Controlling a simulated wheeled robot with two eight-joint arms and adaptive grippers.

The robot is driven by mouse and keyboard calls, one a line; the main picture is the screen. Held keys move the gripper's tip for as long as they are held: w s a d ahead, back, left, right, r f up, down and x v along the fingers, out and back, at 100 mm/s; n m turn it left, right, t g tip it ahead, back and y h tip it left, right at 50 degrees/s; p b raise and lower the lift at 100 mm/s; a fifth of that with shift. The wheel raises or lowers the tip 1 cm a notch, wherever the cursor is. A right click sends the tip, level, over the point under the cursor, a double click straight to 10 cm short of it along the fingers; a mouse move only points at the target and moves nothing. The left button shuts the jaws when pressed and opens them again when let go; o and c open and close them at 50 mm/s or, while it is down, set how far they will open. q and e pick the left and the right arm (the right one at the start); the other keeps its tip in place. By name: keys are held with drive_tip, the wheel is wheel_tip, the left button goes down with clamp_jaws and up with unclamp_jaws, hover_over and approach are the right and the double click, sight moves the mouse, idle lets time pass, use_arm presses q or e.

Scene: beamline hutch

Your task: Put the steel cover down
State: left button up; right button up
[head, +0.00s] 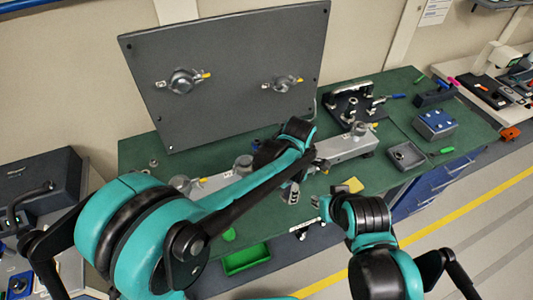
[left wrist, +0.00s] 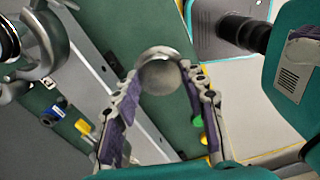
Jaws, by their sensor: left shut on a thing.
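The steel cover (left wrist: 162,74) shows in the left wrist view as a shiny rounded piece between the fingertips of my left gripper (left wrist: 160,82). The gripper is shut on it, over the green bench top. In the head view my left gripper (head: 291,192) points down near the bench's front edge, in front of the long metal rail (head: 215,182). The cover cannot be made out there. My right gripper (head: 321,204) is just to the right, near the front edge, mostly hidden by its own wrist. I cannot tell whether it is open.
A large dark panel (head: 228,112) with two clamp fittings stands behind the rail. A yellow block (head: 354,185), a grey square tray (head: 406,155) and a blue-topped box (head: 436,122) lie to the right.

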use_arm(q)
drive_tip(key=b, duration=0.2)
hover_over(257, 224)
wheel_tip(257, 224, down, 7)
drive_tip(key=shift+d+r, duration=0.1)
drive_tip(key=shift+f+b, duration=0.75)
drive_tip(key=shift+f, duration=1.25)
drive_tip(key=shift+f, duration=0.1)
drive_tip(key=o, duration=1.3)
